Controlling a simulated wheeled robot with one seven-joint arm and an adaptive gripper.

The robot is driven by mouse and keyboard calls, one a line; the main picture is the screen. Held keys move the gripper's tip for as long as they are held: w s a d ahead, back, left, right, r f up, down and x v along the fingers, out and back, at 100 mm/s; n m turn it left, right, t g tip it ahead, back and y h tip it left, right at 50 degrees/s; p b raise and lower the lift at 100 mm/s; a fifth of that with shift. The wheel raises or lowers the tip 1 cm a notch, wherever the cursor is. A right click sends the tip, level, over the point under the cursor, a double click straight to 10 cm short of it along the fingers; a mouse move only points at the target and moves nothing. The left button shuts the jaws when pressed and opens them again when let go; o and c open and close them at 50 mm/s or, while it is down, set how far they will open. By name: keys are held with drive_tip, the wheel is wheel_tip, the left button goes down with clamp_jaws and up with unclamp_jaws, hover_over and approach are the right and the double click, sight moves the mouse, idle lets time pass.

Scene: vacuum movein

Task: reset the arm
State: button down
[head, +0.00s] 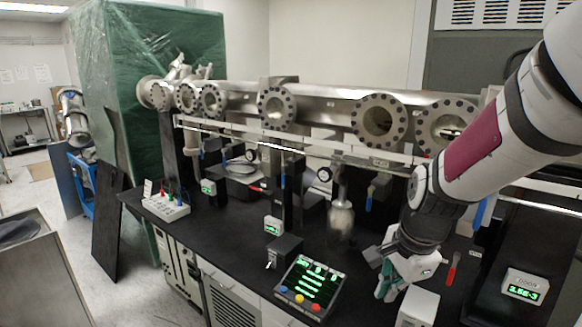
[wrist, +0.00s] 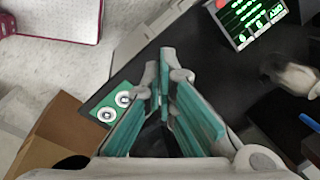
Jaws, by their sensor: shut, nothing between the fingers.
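My arm (head: 500,130) comes in from the upper right of the head view, white with a dark red band. It reaches down to my gripper (head: 385,290), which is low over the right part of the black bench. In the wrist view the teal-padded fingers of my gripper (wrist: 166,62) meet at their tips with nothing between them. The gripper is shut and empty. A white box (head: 418,306) stands just right of the gripper in the head view.
A control panel (head: 310,285) with green readouts, also in the wrist view (wrist: 247,14), is left of the gripper. A flanged steel tube (head: 330,104) spans the back.

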drive_tip(key=s+r+n+t+b, duration=0.2)
drive_tip(key=s+r+n+t, duration=0.1)
drive_tip(key=s+r+n, duration=0.8)
drive_tip(key=s+n, duration=0.3)
drive_tip(key=n, duration=0.1)
drive_tip(key=shift+s+d+r+h, duration=0.15)
drive_tip(key=shift+s+r+h, duration=0.05)
drive_tip(key=shift+s+h, duration=0.2)
